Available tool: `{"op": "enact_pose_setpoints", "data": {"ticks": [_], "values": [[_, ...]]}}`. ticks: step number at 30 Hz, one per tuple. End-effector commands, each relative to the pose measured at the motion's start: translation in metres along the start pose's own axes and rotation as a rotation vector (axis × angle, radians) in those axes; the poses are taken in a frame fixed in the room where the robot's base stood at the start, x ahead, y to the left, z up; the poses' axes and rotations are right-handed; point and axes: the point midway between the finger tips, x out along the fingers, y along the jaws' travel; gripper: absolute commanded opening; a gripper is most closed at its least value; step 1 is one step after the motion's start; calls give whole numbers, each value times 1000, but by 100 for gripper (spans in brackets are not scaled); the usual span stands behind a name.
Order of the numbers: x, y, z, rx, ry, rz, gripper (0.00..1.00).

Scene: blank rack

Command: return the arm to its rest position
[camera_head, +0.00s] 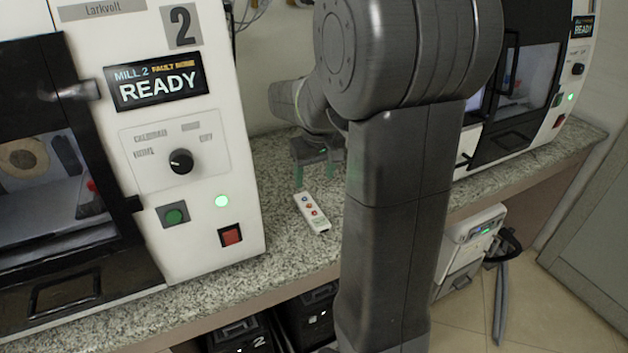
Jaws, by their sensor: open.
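My gripper (314,174) is open, with its greenish fingers pointing down over the speckled counter (283,240). Nothing shows between the fingers. My dark grey arm (405,150) fills the middle of the view and hides part of the counter and wall behind it. A small white block with coloured spots (311,212) lies on the counter just in front of the gripper, apart from the fingers as far as I can see.
Mill 2 (212,150), with a READY display and green light, stands on the counter at left. Another machine (555,75) stands at right. Dark numbered bins (238,338) and a white unit with a hose (470,245) sit below. Floor (555,310) is clear at lower right.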

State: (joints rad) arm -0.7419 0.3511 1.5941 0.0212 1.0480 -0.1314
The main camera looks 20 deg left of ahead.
Motion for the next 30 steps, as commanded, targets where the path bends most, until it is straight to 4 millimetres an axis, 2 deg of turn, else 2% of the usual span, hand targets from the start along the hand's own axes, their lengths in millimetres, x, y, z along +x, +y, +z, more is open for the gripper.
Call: {"op": "enact_pose_setpoints", "data": {"ticks": [9, 14, 30], "values": [[0, 0, 0, 0, 0, 0, 63], [11, 0, 0, 0, -1, 0, 63], [114, 0, 0, 0, -3, 0, 63]]}}
